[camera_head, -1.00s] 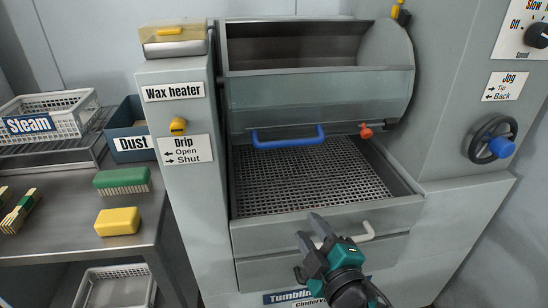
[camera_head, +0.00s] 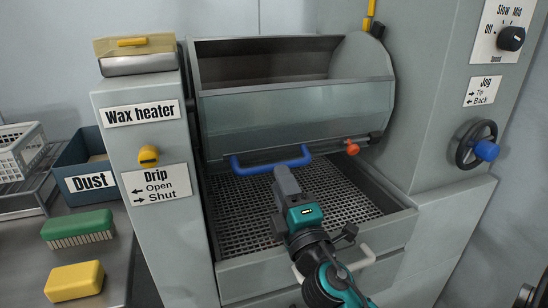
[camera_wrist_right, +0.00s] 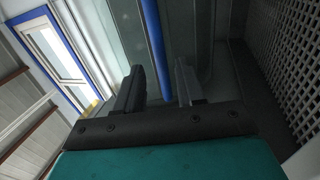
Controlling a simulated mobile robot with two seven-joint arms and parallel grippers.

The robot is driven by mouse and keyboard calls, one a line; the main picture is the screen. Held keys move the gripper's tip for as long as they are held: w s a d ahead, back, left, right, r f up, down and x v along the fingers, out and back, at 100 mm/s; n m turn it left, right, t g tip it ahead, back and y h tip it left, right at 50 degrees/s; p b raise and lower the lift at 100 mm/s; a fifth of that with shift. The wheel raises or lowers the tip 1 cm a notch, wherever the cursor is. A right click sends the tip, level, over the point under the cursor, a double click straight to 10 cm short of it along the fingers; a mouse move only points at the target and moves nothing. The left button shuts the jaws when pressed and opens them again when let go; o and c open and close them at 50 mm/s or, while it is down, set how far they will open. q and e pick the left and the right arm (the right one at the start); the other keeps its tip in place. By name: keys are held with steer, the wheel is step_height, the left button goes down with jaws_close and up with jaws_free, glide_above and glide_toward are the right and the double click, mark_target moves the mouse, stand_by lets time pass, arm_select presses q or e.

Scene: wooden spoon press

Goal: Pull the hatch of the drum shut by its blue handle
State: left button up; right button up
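The drum (camera_head: 300,100) is grey and its upper opening shows a dark inside. The blue handle (camera_head: 270,160) is a bar along the lower edge of the drum's front panel, above a perforated tray (camera_head: 335,200). My right gripper (camera_head: 286,178) points at the handle from just below and in front of it. In the right wrist view its two dark fingers (camera_wrist_right: 158,80) stand apart, and the blue handle (camera_wrist_right: 152,45) runs through the gap between them in the picture. I cannot tell whether the fingers touch it. My left gripper is not in view.
An orange knob (camera_head: 352,147) sits right of the handle. A white drawer handle (camera_head: 362,261) lies below my right arm.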

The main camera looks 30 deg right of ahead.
mark_target(274, 164)
steer(key=shift+p+x, duration=0.45)
steer(key=shift+x, duration=2.15)
steer(key=shift+f, duration=0.1)
steer(key=shift+c, duration=0.3)
jaws_close()
